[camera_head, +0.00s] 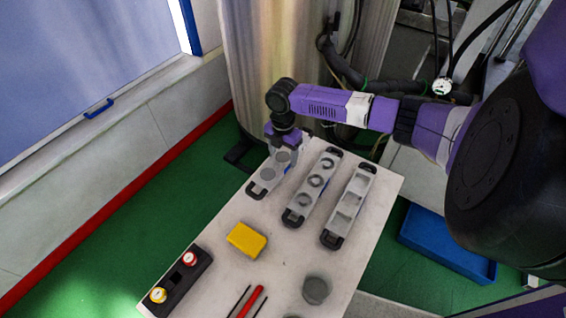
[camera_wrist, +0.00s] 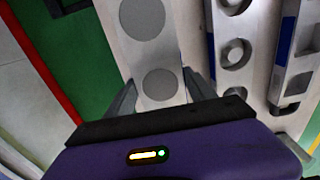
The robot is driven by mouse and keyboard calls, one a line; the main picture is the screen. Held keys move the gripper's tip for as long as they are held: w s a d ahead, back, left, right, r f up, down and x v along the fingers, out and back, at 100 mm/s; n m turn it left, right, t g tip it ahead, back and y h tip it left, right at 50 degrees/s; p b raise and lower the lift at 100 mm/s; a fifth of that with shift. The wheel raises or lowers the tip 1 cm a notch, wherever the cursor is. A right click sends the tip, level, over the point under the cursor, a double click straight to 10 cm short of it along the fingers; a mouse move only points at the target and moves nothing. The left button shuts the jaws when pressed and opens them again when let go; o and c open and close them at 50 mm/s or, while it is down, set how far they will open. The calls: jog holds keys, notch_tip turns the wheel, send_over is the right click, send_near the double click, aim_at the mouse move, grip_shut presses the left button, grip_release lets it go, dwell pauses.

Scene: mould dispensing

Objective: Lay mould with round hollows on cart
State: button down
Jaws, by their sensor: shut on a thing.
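The mould with round hollows (camera_head: 264,184) is a long pale grey piece with dark end handles, at the far left edge of the cart top (camera_head: 215,235). My gripper (camera_head: 284,148) is over its far part and shut on it. In the wrist view the mould (camera_wrist: 162,62) runs between the two fingers of my gripper (camera_wrist: 163,92), and two of its round hollows show. Its far end is hidden by my gripper in the head view. I cannot tell whether its underside touches the cart.
A mould with ring-like hollows (camera_head: 300,203) and one with square hollows (camera_head: 344,213) lie to the right. A yellow block (camera_head: 247,240), a button box (camera_head: 176,281), a red-handled tool (camera_head: 251,301) and a grey cup (camera_head: 316,290) occupy the near part.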

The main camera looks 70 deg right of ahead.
aim_at(283, 160)
jog(key=shift+f, duration=2.1)
jog(key=shift+f, duration=0.2)
jog(key=shift+c, duration=1.6)
grip_release()
notch_tip(283, 160, up, 12)
jog(key=shift+r+b, duration=0.2)
jog(key=shift+b, duration=0.25)
